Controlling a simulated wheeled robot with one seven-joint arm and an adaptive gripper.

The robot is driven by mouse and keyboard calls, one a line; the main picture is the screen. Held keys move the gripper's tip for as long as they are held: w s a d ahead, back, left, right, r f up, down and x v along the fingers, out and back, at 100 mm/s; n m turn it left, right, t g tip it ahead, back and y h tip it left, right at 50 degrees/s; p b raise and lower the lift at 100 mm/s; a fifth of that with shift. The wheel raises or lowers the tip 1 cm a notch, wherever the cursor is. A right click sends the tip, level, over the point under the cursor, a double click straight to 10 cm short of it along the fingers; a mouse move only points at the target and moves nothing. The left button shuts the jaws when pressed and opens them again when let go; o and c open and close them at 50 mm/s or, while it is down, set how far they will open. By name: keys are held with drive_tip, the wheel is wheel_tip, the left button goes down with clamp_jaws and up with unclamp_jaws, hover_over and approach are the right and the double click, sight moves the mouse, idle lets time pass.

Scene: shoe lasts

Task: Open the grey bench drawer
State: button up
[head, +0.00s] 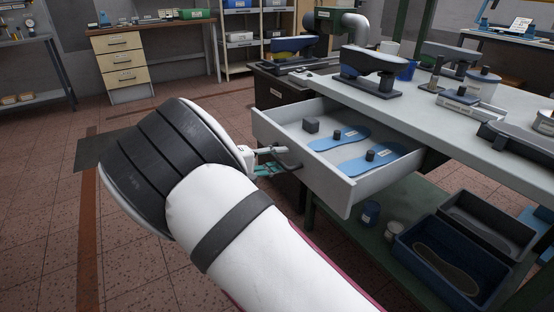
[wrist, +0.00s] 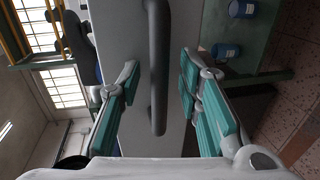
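The grey bench drawer (head: 328,184) stands pulled out from the bench in the head view, its inside showing. My gripper (head: 272,160) is at the outer face of the drawer front. In the wrist view the dark bar handle (wrist: 157,75) runs between the two teal fingers of my gripper (wrist: 160,72). The fingers are apart, with a gap on each side of the handle. The drawer front (wrist: 120,25) is behind the handle.
The grey benchtop (head: 432,118) carries a dark shoe-last stand (head: 368,86) and several pots and tools. Below the drawer a green shelf (head: 368,242) holds a dark blue crate (head: 440,262) and small jars. Tiled floor is open at the left.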

drive_tip(key=v, duration=1.2)
